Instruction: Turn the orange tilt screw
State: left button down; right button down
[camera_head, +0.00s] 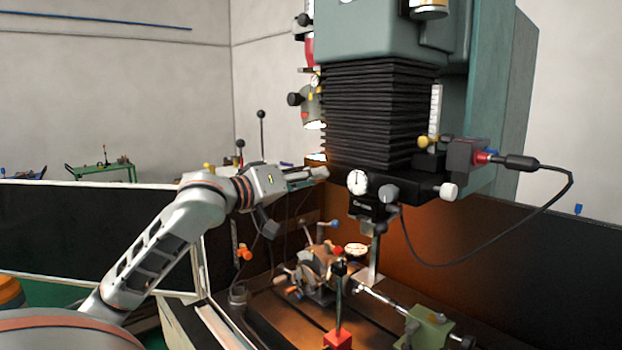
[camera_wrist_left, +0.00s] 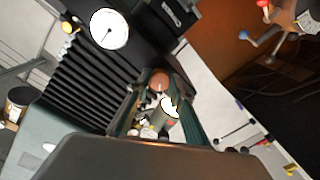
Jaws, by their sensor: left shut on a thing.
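My left gripper (camera_head: 322,173) reaches in from the left, level with the lower end of the black bellows of the machine head. In the left wrist view its fingers (camera_wrist_left: 160,92) are shut on a round, dull orange-brown screw head (camera_wrist_left: 159,79), which looks like the orange tilt screw. How far the screw is turned cannot be told. My right gripper is in neither view.
A white dial gauge (camera_head: 357,182) is close to the right of the fingertips; it also shows in the wrist view (camera_wrist_left: 109,29). The indexing chuck (camera_head: 316,268) with its levers stands on the table below. A bright orange handle (camera_head: 244,253) hangs at the left. A black cable (camera_head: 480,252) loops at right.

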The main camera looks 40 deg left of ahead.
pick_arm(q)
jog(key=shift+r, duration=0.1)
jog(key=c, duration=1.8)
grip_release()
jog(key=shift+s, duration=0.1)
jog(key=s, duration=1.1)
jog(key=shift+s+a+r, duration=0.1)
jog(key=shift+s+a, duration=0.25)
jog(key=shift+s, duration=0.05)
